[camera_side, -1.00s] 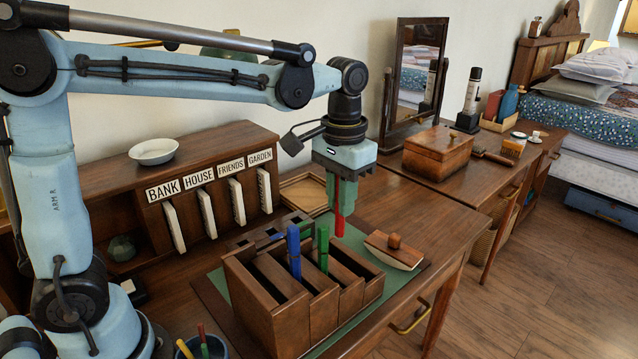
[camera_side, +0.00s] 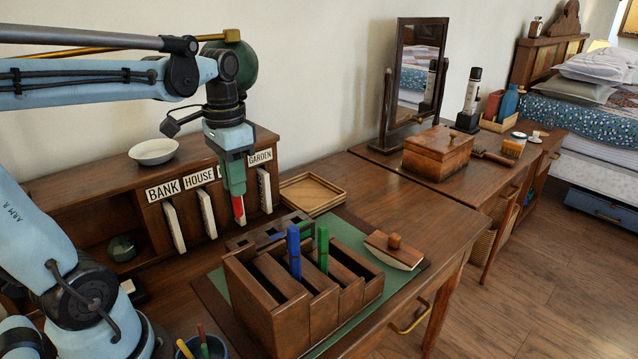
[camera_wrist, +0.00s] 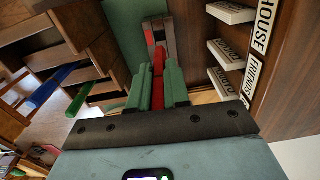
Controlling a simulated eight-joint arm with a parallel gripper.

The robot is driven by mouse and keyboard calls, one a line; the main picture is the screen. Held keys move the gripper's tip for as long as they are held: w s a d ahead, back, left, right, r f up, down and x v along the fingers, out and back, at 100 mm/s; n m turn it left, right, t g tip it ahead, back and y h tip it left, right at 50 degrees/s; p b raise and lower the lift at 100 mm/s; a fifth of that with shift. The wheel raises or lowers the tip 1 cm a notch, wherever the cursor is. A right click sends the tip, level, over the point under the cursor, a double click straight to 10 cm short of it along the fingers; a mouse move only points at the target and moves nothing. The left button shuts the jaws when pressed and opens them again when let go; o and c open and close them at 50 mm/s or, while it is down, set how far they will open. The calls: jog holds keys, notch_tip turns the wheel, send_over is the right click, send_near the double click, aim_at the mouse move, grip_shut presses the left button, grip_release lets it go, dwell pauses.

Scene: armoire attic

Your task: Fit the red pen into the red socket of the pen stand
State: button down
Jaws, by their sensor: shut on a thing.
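My gripper (camera_side: 236,185) points down and is shut on the red pen (camera_side: 239,208), whose lower end shows below the jaws. It hangs in the air in front of the letter rack, left of and above the pen stand. In the wrist view the red pen (camera_wrist: 158,68) lies between the green fingers (camera_wrist: 158,92). The pen stand (camera_side: 240,241) is a low dark block with square sockets on the green mat, partly hidden by the wooden organizer. Blue shows at some sockets.
The wooden organizer (camera_side: 262,318) holds a blue pen (camera_side: 293,243) and a green pen (camera_side: 322,245) upright. The letter rack (camera_side: 215,180) stands behind. A shallow tray (camera_side: 313,193) and a blotter (camera_side: 393,250) lie to the right. A pen cup (camera_side: 203,348) stands at the front.

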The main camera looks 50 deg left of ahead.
aim_at(239, 216)
jog(key=shift+f, duration=0.1)
jog(key=shift+f, duration=2.8)
jog(key=shift+f, duration=2.55)
jog(key=c, duration=1)
grip_release()
jog(key=shift+r, duration=0.1)
jog(key=shift+r, duration=5.95)
jog(key=d+f+t, duration=0.1)
jog(key=d+t, duration=0.1)
jog(key=d, duration=0.1)
jog(key=w+d+f+t, duration=0.1)
jog(key=d+f+t, duration=0.1)
jog(key=d, duration=0.2)
jog(key=d+f+t, duration=0.2)
jog(key=d+t, duration=0.1)
jog(key=shift+w+d+n, duration=0.25)
jog(key=shift+d+n, duration=0.05)
